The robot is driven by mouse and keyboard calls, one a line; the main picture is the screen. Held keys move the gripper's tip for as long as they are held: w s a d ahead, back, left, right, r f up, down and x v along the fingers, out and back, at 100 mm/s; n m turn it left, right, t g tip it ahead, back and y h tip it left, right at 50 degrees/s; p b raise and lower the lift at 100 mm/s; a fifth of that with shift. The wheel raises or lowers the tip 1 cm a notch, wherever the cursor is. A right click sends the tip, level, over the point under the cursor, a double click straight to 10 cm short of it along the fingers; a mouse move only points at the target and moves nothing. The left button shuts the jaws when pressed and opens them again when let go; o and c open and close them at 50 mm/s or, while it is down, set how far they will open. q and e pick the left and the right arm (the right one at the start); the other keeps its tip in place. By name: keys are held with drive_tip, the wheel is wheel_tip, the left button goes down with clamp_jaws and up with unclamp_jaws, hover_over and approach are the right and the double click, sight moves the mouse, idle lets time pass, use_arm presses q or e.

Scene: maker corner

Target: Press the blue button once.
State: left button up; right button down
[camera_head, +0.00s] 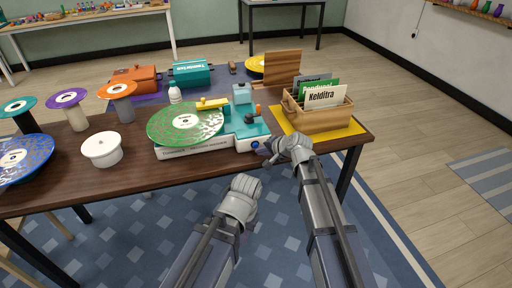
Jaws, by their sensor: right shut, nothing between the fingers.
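A record player (200,150) with a white body, a green speckled record (186,122) and a teal control panel (246,122) sits near the table's front edge. A small blue button (255,145) shows at the panel's front right corner. My right gripper (265,151) is shut and empty, with its dark tips close beside the button. I cannot tell whether they touch it. My left arm's wrist (240,195) is low in front of the table, and its fingers cannot be made out.
A wooden record crate (318,118) stands on a yellow mat (350,134) right of the player. A white lidded pot (102,149) and records on stands are to the left.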

drive_tip(key=shift+w, duration=0.15)
idle(0.7)
drive_tip(key=shift+w+a, duration=0.1)
drive_tip(key=shift+w, duration=0.15)
drive_tip(key=shift+w+a, duration=0.2)
drive_tip(key=shift+w, duration=0.35)
idle(0.8)
drive_tip(key=shift+s, duration=0.2)
drive_tip(key=shift+s+d, duration=0.3)
drive_tip(key=shift+s, duration=0.45)
drive_tip(key=s, duration=0.1)
drive_tip(key=s+d, duration=0.1)
drive_tip(key=s, duration=0.2)
drive_tip(key=shift+s+d, duration=0.3)
drive_tip(key=shift+s, duration=0.05)
drive_tip(key=shift+s, duration=0.1)
idle(0.7)
